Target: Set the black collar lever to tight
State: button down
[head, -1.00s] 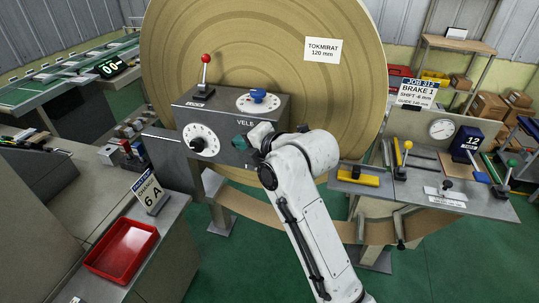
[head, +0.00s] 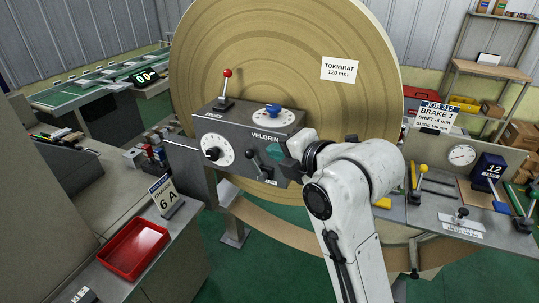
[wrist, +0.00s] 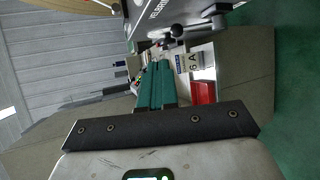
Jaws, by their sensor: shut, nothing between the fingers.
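A black lever (head: 255,163) with a ball knob is on the front face of the grey VELBRIN box (head: 222,123), right of the white dial; I take it for the collar lever. It also shows near the top of the wrist view (wrist: 176,31). Its position marks are too small to read. My gripper (head: 275,151) is just right of the lever in the head view, its teal fingers partly covering the box front. In the wrist view its fingers (wrist: 155,84) lie together, shut and empty, pointing toward the lever area. I cannot tell whether they touch it.
The box also carries a red-knobbed lever (head: 226,88), a blue knob (head: 273,108) and a white dial with a black knob (head: 213,149). A large tan roll (head: 300,55) stands behind. A red tray (head: 133,250) lies on the left bench; a right bench holds other levers.

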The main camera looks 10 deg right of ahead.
jog(key=shift+r+v, duration=0.25)
jog(key=shift+v, duration=0.95)
jog(key=s+d+f+m+g+h, duration=0.1)
jog(key=s+d+f+m+g, duration=0.1)
jog(key=s+f+m, duration=0.45)
jog(key=s+d+f+m+g+h, duration=0.1)
jog(key=s+d+f+m+g, duration=0.15)
jog(key=f, duration=0.75)
jog(key=s+d+f+m+g+h, duration=0.1)
jog(key=s+d+f+m, duration=0.1)
jog(key=s+f+m, duration=0.5)
jog(key=s+d+f+m+g+h, duration=0.1)
jog(key=s+d+f+m+g, duration=0.1)
jog(key=s, duration=0.4)
jog(key=s+d+f+m+g+h, duration=0.1)
jog(key=s+d+f+m+g, duration=0.1)
jog(key=s+f+m, duration=0.2)
jog(key=s+d+f+m+g, duration=0.2)
jog(key=s+f, duration=0.4)
jog(key=s, duration=0.4)
jog(key=shift+s+d+m+h, duration=0.25)
jog(key=shift+d+m+h, duration=0.25)
jog(key=shift+m, duration=0.4)
